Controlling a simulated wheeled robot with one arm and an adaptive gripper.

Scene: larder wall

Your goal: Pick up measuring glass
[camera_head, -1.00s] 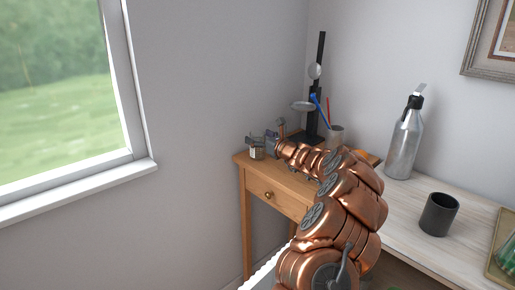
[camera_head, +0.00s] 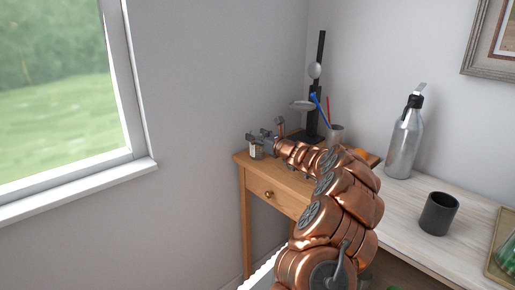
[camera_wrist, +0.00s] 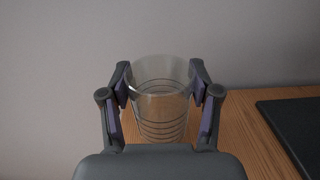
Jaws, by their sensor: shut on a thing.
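The measuring glass (camera_wrist: 160,112) is a clear cup with dark ring marks, upright in the middle of the wrist view. My gripper (camera_wrist: 160,88) is shut on it, with a finger pad against each side near the rim. In the head view my gripper (camera_head: 262,138) is at the left end of the small wooden table. The glass (camera_head: 256,151) shows there only as a small shape under the fingers. I cannot tell whether its base touches the wood.
The wooden table (camera_head: 290,196) has a black stand (camera_head: 322,85) and a pen cup (camera_head: 335,134) behind my arm. A metal bottle (camera_head: 404,138) and a dark cup (camera_head: 438,214) stand on the pale counter to the right. The wall is close behind the glass.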

